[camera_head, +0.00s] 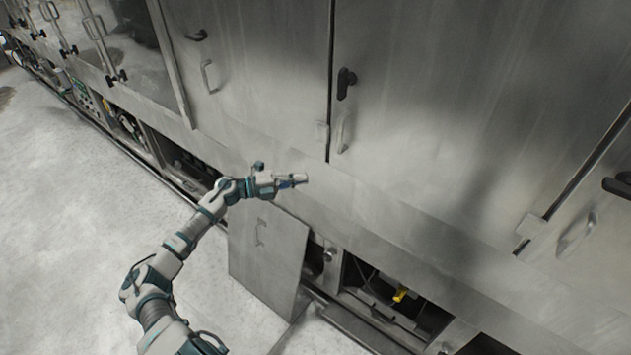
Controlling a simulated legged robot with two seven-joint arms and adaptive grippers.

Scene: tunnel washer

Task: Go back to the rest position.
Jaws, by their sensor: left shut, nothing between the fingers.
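My left gripper (292,181) is shut and empty. It is at the end of my left arm, which reaches in from the bottom left, and it points right in front of the washer's lower metal wall. The tunnel washer (430,130) fills the upper and right part of the view with large grey metal doors. The gripper appears apart from the door handles. My right gripper is not in view.
A loose grey panel (267,255) leans against the washer's base below my left gripper. Right of it, an open lower bay shows a yellow part (400,294). A black latch (345,83) sits on a door above. The pale floor (75,230) at left is clear.

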